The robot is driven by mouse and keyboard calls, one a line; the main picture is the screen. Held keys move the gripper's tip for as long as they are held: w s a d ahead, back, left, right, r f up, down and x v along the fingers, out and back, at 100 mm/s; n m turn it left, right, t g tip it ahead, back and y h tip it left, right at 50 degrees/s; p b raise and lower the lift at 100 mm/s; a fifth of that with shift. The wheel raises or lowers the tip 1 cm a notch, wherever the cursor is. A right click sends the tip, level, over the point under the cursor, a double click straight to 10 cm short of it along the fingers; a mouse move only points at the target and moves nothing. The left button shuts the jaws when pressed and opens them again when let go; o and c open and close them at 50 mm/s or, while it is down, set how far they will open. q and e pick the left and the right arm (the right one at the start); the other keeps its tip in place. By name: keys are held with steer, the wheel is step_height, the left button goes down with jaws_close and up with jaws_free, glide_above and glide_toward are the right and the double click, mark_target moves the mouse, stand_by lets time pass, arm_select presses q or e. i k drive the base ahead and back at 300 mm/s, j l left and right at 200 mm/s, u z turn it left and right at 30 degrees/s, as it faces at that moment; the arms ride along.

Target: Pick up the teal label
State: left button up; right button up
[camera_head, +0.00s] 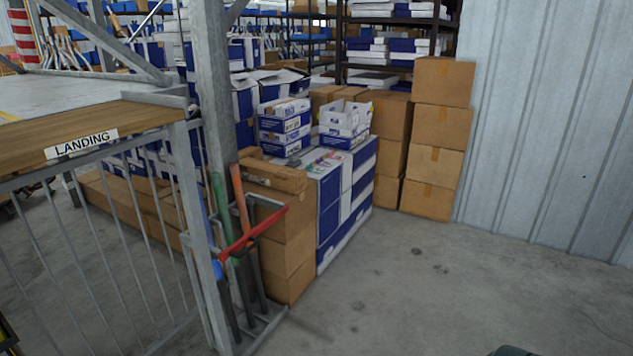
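Several small coloured labels (325,161) lie on top of the blue-and-white box stack (343,196) in the middle of the head view. They look pink, green and teal-like, but they are too small to tell which one is the teal label. Neither of my grippers shows clearly. A dark rounded piece cuts into the bottom edge right of centre, and I cannot tell what it is.
A metal railing (100,245) with a "LANDING" sign (82,143) and a rack of long-handled tools (238,235) stand at the left, partly before the boxes. Brown cartons (432,135) are stacked by the wall. The concrete floor (440,285) at the right is clear.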

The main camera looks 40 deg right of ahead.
mark_target(310, 167)
steer(key=z, duration=1.15)
steer(key=i+l+z, duration=0.15)
steer(key=i, duration=1.3)
steer(key=i+l+z, duration=0.15)
steer(key=i, duration=1.3)
